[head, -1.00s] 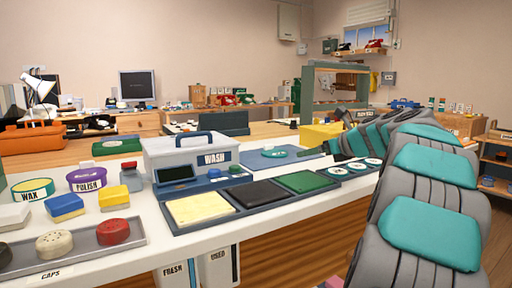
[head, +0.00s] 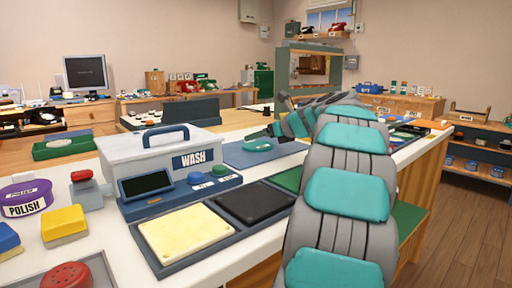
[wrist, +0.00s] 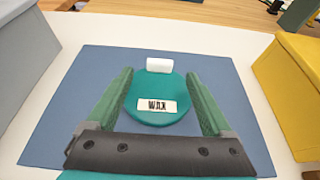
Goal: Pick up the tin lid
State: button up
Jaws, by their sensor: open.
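The tin lid (wrist: 155,88) is a flat round teal disc with a white "WAX" label. It lies on a blue mat (wrist: 62,115) in the wrist view. A small white block (wrist: 159,65) shows at its far edge; I cannot tell whether it is part of the lid. My gripper (wrist: 159,76) is open, with one green finger on each side of the lid and a gap to it. In the head view the lid (head: 258,144) is on the mat left of my gripper (head: 272,130), partly small and hard to make out.
The grey WASH box (head: 160,160) stands left of the mat. A yellow box (wrist: 295,85) stands to the right in the wrist view. In front of the mat is a tray with yellow, black (head: 255,202) and green pads. A purple POLISH tin (head: 25,198) is far left.

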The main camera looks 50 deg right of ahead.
aim_at(254, 143)
jog(key=x, duration=0.3)
jog(key=shift+s+f, duration=0.15)
jog(key=shift+f, duration=0.05)
jog(key=shift+w+f, duration=0.1)
jog(key=shift+w, duration=0.5)
jog(key=shift+c, duration=0.2)
grip_shut()
